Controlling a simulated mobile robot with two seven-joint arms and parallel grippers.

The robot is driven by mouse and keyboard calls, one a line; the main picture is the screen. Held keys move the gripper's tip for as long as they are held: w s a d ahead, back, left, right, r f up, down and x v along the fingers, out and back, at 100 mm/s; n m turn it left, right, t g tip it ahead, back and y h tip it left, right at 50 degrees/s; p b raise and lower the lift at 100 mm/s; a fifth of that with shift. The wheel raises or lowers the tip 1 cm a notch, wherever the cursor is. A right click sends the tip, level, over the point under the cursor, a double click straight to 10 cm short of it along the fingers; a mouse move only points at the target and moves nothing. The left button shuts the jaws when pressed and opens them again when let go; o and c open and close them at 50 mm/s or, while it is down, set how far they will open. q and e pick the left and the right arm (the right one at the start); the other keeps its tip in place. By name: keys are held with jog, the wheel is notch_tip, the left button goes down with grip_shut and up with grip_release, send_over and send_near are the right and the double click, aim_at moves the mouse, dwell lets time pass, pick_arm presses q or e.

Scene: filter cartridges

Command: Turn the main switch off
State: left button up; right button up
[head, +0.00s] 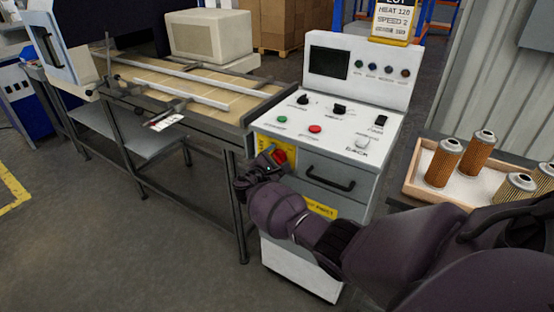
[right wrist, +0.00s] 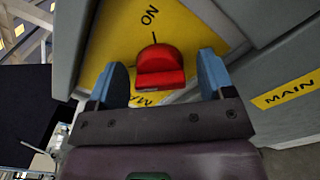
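The main switch is a red rotary knob (head: 279,156) on a yellow plate (head: 263,143) on the control cabinet's side. In the right wrist view the knob (right wrist: 160,68) lies in line with the black mark below the word ON. My right gripper (right wrist: 162,82) is open, with one blue finger on each side of the knob. Gaps show between the knob and both fingers. In the head view my right gripper (head: 264,166) is at the switch, and its fingers are hard to make out. My left gripper is not in view.
The white control cabinet (head: 385,92) has buttons and knobs on top and a drawer handle (head: 330,178) in front. A conveyor table (head: 190,84) stands left of it. A tray (head: 411,180) with several filter cartridges (head: 444,163) is at right. A yellow MAIN label (right wrist: 288,90) is beside the switch.

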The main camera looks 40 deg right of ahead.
jog(key=p+v, duration=0.1)
jog(key=v, duration=0.9)
jog(key=shift+a, duration=0.4)
jog(key=shift+s, duration=0.1)
